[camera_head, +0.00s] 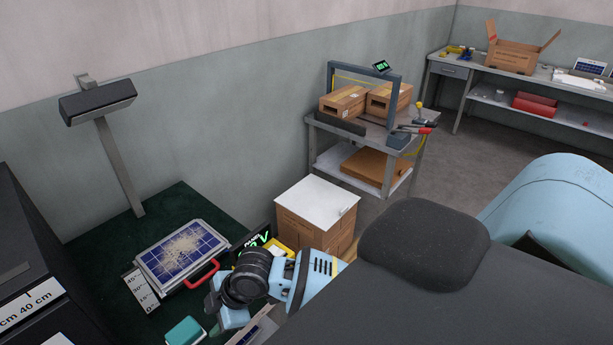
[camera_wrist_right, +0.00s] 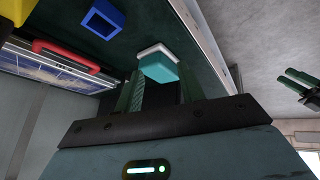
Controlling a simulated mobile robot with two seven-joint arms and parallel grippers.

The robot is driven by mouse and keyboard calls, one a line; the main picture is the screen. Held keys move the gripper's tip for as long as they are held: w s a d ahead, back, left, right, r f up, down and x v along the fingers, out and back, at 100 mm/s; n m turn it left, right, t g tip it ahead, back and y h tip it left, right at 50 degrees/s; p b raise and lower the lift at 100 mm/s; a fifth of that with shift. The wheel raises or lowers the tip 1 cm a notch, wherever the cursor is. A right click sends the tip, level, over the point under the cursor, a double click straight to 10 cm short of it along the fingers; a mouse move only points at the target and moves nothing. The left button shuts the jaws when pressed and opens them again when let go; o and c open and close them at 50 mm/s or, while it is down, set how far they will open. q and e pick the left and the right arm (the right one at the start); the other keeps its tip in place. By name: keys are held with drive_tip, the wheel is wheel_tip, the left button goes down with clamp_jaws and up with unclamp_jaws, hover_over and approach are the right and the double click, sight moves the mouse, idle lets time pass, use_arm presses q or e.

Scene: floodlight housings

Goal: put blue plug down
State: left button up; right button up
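My right gripper (camera_head: 222,310) is low over the dark green work surface in the head view. In the right wrist view its two fingers (camera_wrist_right: 163,85) stand apart with an empty gap between them. A teal block with a white layer (camera_wrist_right: 158,68) lies just beyond the fingertips; it also shows left of the gripper in the head view (camera_head: 185,332). A blue square piece with a hollow middle (camera_wrist_right: 103,18) lies farther off on the surface, apart from the fingers. It may be the blue plug. Dark green prongs (camera_wrist_right: 300,86) at the right edge look like my left gripper; their opening is unclear.
A solar-panel housing (camera_head: 183,253) with a red handle (camera_head: 202,275) lies on the green surface (camera_head: 95,245) behind the gripper. A yellow piece (camera_wrist_right: 18,10) is near the blue one. A lamp post (camera_head: 120,165) stands behind. A white-topped carton (camera_head: 316,197) stands to the right.

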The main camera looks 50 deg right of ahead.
drive_tip(key=s+d+f+m+t+h, duration=0.1)
drive_tip(key=s+d+f+m+t, duration=0.1)
drive_tip(key=s+f+m, duration=0.4)
drive_tip(key=s+d+f+m+t+h, duration=0.2)
drive_tip(key=s+f+m, duration=0.4)
drive_tip(key=s, duration=0.9)
drive_tip(key=shift+s+d+t, duration=0.4)
drive_tip(key=shift+d+t, duration=0.2)
drive_tip(key=shift+d, duration=0.55)
